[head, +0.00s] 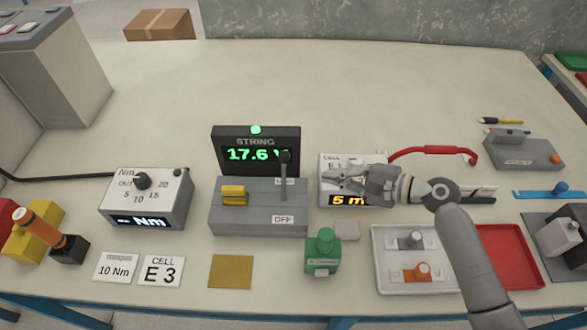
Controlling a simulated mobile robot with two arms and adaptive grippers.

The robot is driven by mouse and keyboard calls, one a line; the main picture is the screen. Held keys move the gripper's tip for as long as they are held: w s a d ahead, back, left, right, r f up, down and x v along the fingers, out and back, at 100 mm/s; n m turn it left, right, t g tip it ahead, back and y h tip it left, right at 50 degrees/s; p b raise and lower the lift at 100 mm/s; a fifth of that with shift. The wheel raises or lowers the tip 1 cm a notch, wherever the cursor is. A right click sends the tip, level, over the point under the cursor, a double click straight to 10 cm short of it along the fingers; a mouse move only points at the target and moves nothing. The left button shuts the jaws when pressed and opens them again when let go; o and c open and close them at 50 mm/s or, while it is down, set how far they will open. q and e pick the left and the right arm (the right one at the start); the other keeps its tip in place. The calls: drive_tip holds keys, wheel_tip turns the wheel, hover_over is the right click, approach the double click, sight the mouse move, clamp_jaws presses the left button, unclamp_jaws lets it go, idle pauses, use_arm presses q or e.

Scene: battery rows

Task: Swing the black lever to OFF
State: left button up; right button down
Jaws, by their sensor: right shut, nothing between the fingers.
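The black lever (284,177) stands up from a grey switch box (258,222) in the middle of the bench. Its dark knob is in front of the lower right of the STRING display. An OFF label (283,219) sits on the box in front of the lever, and another label, partly covered, lies behind it. My right gripper (328,175) is shut and empty. It is to the right of the lever, apart from it, in front of the cell meter. My left gripper is not in view.
The STRING display (256,150) reads about 17.6 behind the box. A yellow block (234,195) sits on the box's left. A green bottle-like item (323,250) stands in front. A torque unit (149,197) is left, a grey tray (388,284) and red tray (512,258) right.

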sight(284, 177)
drive_tip(key=shift+w+a+f, duration=0.25)
drive_tip(key=shift+w+f, duration=0.25)
drive_tip(key=shift+f, duration=0.1)
drive_tip(key=shift+r, duration=0.1)
drive_tip(key=p+x, duration=0.1)
drive_tip(key=x, duration=0.8)
drive_tip(key=shift+a+p, duration=0.3)
drive_tip(key=shift+p, duration=0.05)
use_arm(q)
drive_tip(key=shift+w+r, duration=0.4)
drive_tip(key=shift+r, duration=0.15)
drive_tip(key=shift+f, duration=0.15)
